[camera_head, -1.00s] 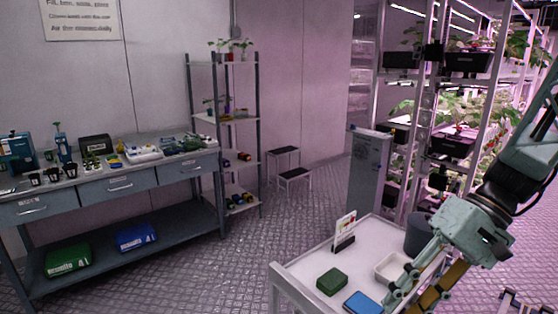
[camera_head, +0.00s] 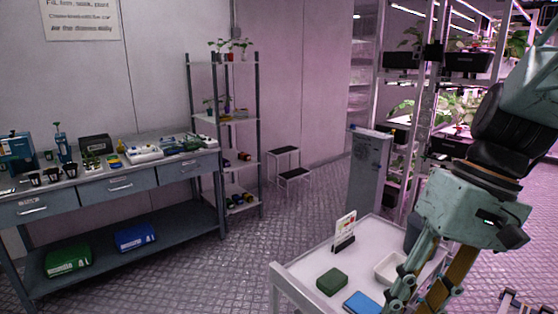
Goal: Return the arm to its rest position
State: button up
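My arm comes in from the right edge, with its pale green wrist over the right side of the white cart (camera_head: 300,268). My gripper (camera_head: 418,297) points down at the cart's right end. Its fingertips run toward the bottom edge of the picture, so I cannot tell whether it is open or shut. No held object is visible. The gripper covers part of the cart's right side and part of a dark grey pot (camera_head: 412,234).
On the cart are a green block (camera_head: 332,282), a blue box (camera_head: 361,302), a white tray (camera_head: 383,270) and a card holder (camera_head: 344,240). Plant racks (camera_head: 425,120) stand behind the arm. A workbench (camera_head: 120,185) and shelf (camera_head: 225,120) stand left.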

jog(key=s+a+r+t+h, duration=0.1)
jog(key=s+r+t+h, duration=0.2)
jog(key=s+r, duration=0.4)
jog(key=shift+s+r+t, duration=0.4)
jog(key=shift+s+t, duration=0.5)
jog(key=shift+s, duration=0.7)
dwell(0.9)
dwell(0.7)
jog(key=shift+d+h, duration=0.3)
jog(key=shift+d, duration=0.05)
